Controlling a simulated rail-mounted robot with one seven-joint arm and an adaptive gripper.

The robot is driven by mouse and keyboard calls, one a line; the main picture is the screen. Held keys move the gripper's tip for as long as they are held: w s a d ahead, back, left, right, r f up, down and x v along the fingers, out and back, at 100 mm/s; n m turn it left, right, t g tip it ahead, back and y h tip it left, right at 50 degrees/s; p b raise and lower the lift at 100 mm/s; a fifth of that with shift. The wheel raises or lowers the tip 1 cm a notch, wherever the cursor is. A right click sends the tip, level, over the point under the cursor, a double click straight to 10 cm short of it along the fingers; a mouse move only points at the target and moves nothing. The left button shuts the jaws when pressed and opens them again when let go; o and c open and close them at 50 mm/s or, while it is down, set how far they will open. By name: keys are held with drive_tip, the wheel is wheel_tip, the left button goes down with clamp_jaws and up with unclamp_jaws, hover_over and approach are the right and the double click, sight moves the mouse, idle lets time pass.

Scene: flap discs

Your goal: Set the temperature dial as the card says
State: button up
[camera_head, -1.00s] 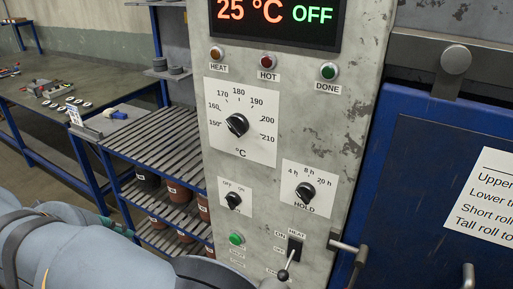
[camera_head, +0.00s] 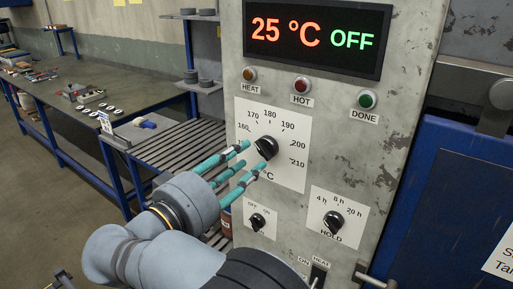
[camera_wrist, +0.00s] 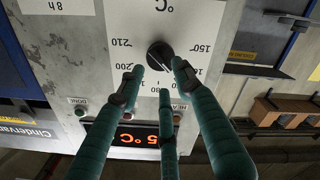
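The temperature dial (camera_head: 267,147) is a black knob on a white scale plate (camera_head: 290,170) marked in °C, on the grey panel. It also shows upside down in the wrist view (camera_wrist: 160,55). A pale mark shows on the knob, but I cannot tell its exact reading. My gripper (camera_head: 247,160) has teal fingers reaching to the dial from the lower left. In the wrist view my fingers (camera_wrist: 157,76) are spread, the right fingertip close to the knob and the left one apart from it. Contact is unclear.
The display (camera_head: 315,37) reads 25 °C and OFF. Below the dial are a small switch knob (camera_head: 257,221) and the HOLD dial (camera_head: 334,222). A slatted rack (camera_head: 170,147) and worktable (camera_head: 100,88) stand left. A blue door (camera_head: 450,200) with a cut-off notice is right.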

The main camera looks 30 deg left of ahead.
sight(261, 150)
drive_tip(key=shift+w+d+p, duration=0.1)
drive_tip(key=shift+w+p, duration=0.45)
drive_tip(key=shift+w, duration=1.65)
drive_tip(key=shift+c, duration=0.2)
drive_tip(key=c, duration=0.7)
clamp_jaws()
